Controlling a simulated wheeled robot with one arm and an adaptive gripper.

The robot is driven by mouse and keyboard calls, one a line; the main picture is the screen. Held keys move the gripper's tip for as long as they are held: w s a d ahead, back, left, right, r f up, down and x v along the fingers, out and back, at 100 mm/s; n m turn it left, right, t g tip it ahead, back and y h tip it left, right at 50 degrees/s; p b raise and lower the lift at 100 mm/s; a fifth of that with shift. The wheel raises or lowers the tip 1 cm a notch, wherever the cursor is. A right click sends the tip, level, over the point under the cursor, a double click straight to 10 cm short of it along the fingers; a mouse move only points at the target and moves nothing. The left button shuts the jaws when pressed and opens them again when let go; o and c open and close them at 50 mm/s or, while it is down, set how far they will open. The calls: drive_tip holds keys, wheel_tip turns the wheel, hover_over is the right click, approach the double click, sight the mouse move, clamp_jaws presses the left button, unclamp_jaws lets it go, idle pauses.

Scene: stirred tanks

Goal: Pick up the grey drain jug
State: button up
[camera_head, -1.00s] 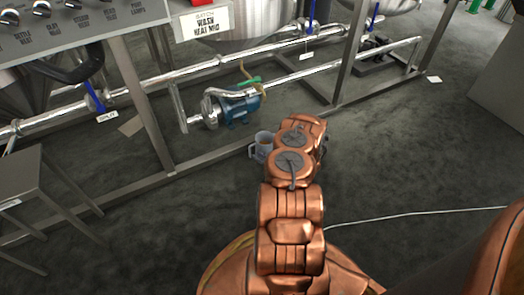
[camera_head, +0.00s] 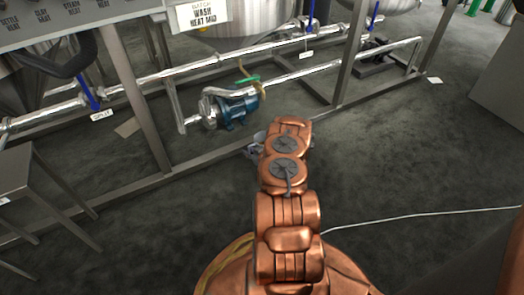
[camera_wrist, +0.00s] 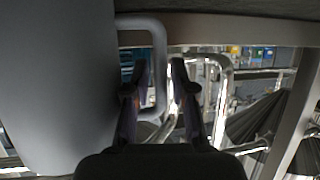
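The grey drain jug (camera_wrist: 60,80) fills the left of the wrist view, very close, with its looped handle (camera_wrist: 158,35) reaching right. My gripper (camera_wrist: 159,68) is open there, one finger on each side of the handle's outer bar. A gap shows beside the bar, so the fingers do not look closed on it. In the head view only a small part of the jug (camera_head: 257,138) shows on the floor, at the far end of my copper arm.
A blue pump (camera_head: 238,108) and steel pipes stand just behind the jug. A grey frame rail (camera_head: 200,163) runs along the floor close by. A steel stool (camera_head: 40,195) is at the left. A white cable (camera_head: 420,215) crosses the open floor at the right.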

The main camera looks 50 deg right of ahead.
clamp_jaws()
idle(0.3)
drive_tip(key=shift+r, duration=0.15)
drive_tip(key=shift+r+p, duration=0.3)
wheel_tip(320, 180, up, 4)
drive_tip(key=shift+f+p, duration=0.25)
drive_tip(key=shift+p, duration=0.9)
drive_tip(key=s+a+p, duration=0.3)
drive_tip(key=s+a, duration=0.1)
drive_tip(key=s, duration=0.3)
drive_tip(key=s+a+p, duration=0.3)
drive_tip(key=s, duration=0.4)
drive_tip(key=shift+a+r, duration=0.35)
